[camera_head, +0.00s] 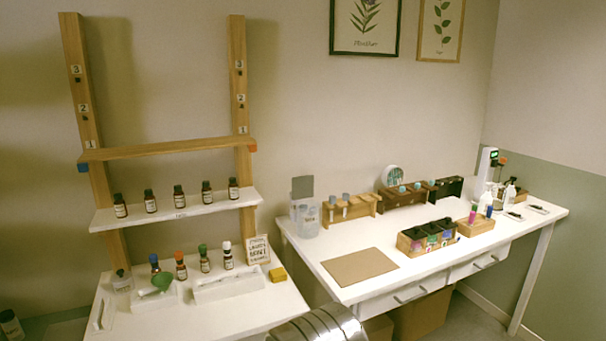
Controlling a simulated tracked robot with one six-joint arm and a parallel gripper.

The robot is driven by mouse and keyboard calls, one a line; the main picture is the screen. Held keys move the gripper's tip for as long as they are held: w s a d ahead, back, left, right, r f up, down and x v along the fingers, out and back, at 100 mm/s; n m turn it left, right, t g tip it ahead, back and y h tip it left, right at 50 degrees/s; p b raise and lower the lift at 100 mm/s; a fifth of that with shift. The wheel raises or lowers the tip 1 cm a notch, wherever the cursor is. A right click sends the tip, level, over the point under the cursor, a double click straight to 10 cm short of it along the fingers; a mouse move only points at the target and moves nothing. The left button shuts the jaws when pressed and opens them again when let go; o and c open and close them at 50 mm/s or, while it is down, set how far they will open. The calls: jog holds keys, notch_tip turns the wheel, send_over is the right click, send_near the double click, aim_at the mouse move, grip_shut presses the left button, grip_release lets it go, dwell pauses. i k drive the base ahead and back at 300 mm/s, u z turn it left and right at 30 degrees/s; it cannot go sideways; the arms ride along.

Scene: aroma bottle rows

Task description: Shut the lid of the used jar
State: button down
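A clear jar (305,221) with a small label too blurred to read stands at the back left corner of the right-hand white table. It looks like the used jar. Its grey lid (302,187) stands upright above the jar's back edge, so the jar is open. Some pale items show inside it, too small to tell apart. My gripper is not in view.
The right-hand table (320,262) holds a brown mat (360,266) in front of the jar and a wooden vial rack (350,208) to its right. A sign (258,249) and yellow block (278,274) are on the left table (235,312). A shelf (180,212) carries several bottles.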

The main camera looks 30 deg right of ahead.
aim_at(302, 187)
jog(key=u, duration=0.05)
jog(key=i, duration=1)
jog(key=z, duration=0.05)
